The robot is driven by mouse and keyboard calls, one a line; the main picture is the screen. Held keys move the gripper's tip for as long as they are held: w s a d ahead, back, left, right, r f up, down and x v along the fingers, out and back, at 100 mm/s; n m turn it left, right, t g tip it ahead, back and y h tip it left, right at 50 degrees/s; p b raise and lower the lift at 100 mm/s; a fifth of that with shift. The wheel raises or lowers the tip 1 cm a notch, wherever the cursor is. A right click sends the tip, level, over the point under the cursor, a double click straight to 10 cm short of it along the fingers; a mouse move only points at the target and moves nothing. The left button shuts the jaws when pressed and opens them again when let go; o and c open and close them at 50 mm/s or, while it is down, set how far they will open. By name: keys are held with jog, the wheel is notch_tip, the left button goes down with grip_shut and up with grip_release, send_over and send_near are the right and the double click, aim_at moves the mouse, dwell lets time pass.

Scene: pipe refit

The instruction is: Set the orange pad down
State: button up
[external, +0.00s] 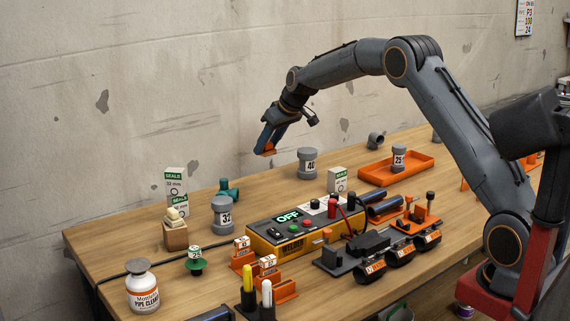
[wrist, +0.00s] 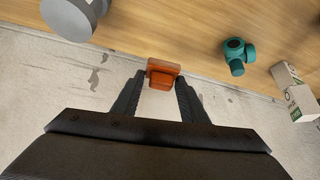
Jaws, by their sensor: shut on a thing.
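The orange pad (wrist: 163,74) is a small block between the two fingertips of my gripper (wrist: 160,92) in the wrist view. The fingers are shut on it. In the external view the gripper (external: 269,143) points down and holds the orange pad (external: 267,151) in the air, over the back of the wooden table (external: 150,238). The pad appears clear of the table top.
A grey fitting marked 40 (external: 307,163) stands right of the gripper, and a teal valve (external: 228,188) lies to its left. A grey fitting marked 32 (external: 222,214), a yellow welder box (external: 285,240) and an orange tray (external: 370,173) are nearby. Bare table lies at the back.

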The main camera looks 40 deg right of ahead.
notch_tip(320, 180, up, 5)
jog(key=shift+s+a+r, duration=0.15)
jog(key=shift+a, duration=0.4)
jog(key=s+a+n+g+y+p, duration=0.15)
jog(key=s+a+n, duration=0.35)
jog(key=a, duration=0.8)
jog(key=s+a+n+g+y+p, duration=0.1)
jog(key=s+a+n+y+p, duration=0.15)
jog(key=s+a, duration=0.75)
jog(key=s+a+n+g+y+p, duration=0.15)
jog(key=s+a+n, duration=0.35)
jog(key=s+a, duration=0.6)
jog(key=s+a+n+g+p, duration=0.25)
jog(key=s+a+n, duration=0.25)
jog(key=s+a, duration=0.65)
jog(key=shift+g, duration=0.35)
jog(key=f, duration=0.3)
jog(key=w+a+f, duration=0.1)
jog(key=f, duration=0.2)
jog(key=w+a+f+p, duration=0.1)
jog(key=f, duration=0.3)
jog(key=shift+w, duration=0.15)
notch_tip(320, 180, down, 4)
jog(key=shift+f+p, duration=0.1)
jog(key=shift+p, duration=0.45)
jog(key=shift+f, duration=0.45)
